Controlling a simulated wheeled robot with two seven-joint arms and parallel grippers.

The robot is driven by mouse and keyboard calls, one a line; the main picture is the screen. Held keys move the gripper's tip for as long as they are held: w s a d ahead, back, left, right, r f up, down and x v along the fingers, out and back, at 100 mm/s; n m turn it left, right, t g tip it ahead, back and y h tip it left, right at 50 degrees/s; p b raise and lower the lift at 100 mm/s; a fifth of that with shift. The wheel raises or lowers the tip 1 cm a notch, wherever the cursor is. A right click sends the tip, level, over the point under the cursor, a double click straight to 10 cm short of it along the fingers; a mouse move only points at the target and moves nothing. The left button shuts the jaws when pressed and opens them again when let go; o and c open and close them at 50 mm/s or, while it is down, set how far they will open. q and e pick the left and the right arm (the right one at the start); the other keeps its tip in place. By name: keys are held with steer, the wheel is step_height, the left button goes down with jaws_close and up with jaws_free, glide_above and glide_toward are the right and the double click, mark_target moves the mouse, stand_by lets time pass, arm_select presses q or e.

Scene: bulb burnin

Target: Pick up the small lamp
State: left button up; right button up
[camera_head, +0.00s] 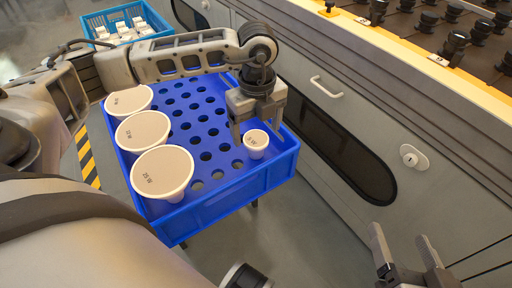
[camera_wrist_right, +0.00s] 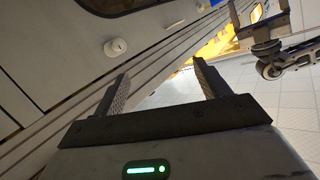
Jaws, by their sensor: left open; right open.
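The small lamp (camera_head: 256,143) is a short white lamp with a round labelled top. It stands in the blue crate (camera_head: 240,190), near its right corner. My left gripper (camera_head: 255,130) is open above and around the small lamp, pointing down, with one finger to its left and the other to its right at the back. I cannot tell whether the fingers touch it. My right gripper (camera_head: 408,258) is open and empty at the lower right, in front of the grey cabinet. It also shows open in the right wrist view (camera_wrist_right: 162,85).
Three larger white lamps (camera_head: 162,172) stand along the crate's left side. The crate has several empty holes. A light blue basket (camera_head: 125,22) with white items stands at the back left. The grey cabinet (camera_head: 310,140) closes off the right, with black sockets (camera_head: 456,42) on top.

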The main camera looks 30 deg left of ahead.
mark_target(257, 139)
arm_select(q)
steer(key=shift+f, duration=0.45)
step_height(257, 139, down, 4)
steer(key=shift+w+a+r+b, duration=0.1)
steer(key=shift+b, duration=0.95)
steer(key=shift+f, duration=0.25)
steer(key=shift+r, duration=0.1)
steer(key=c, duration=1.1)
arm_select(e)
steer(key=shift+w+a+r+m+t+y, duration=0.15)
steer(key=shift+a+r+m+t+y, duration=0.15)
steer(key=shift+r+m+t+y, duration=0.1)
